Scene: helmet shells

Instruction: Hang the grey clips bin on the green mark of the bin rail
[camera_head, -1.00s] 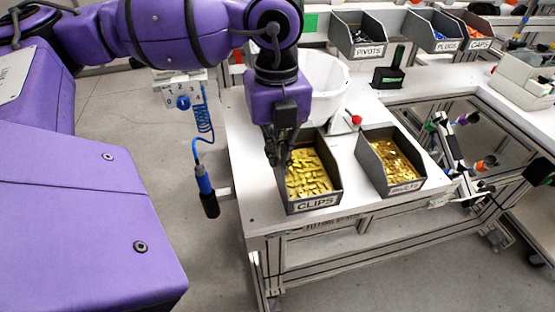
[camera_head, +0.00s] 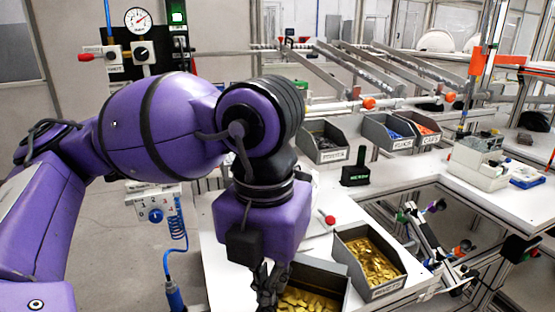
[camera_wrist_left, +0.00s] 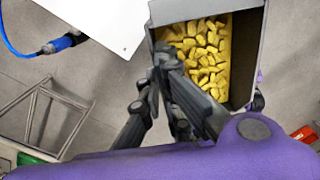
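The grey clips bin (camera_head: 338,278), filled with yellow clips, is at the bottom of the head view, its front cut off. In the left wrist view the bin (camera_wrist_left: 248,50) shows with floor around it and a white table corner to its left. My left gripper (camera_head: 268,285) is at the bin's left wall. In the wrist view its fingers (camera_wrist_left: 160,75) lie on both sides of that wall and look closed on it. The green mark on the rail is not clearly visible; my left arm covers the rail left of the pivots bin. My right gripper is out of view.
A second grey bin (camera_head: 402,258) with gold parts stands on the white table (camera_head: 226,262). The pivots bin (camera_head: 322,154), plugs bin (camera_head: 376,140) and caps bin (camera_head: 428,138) are at the back. A black holder (camera_head: 355,177) and a red knob (camera_head: 330,219) stand between.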

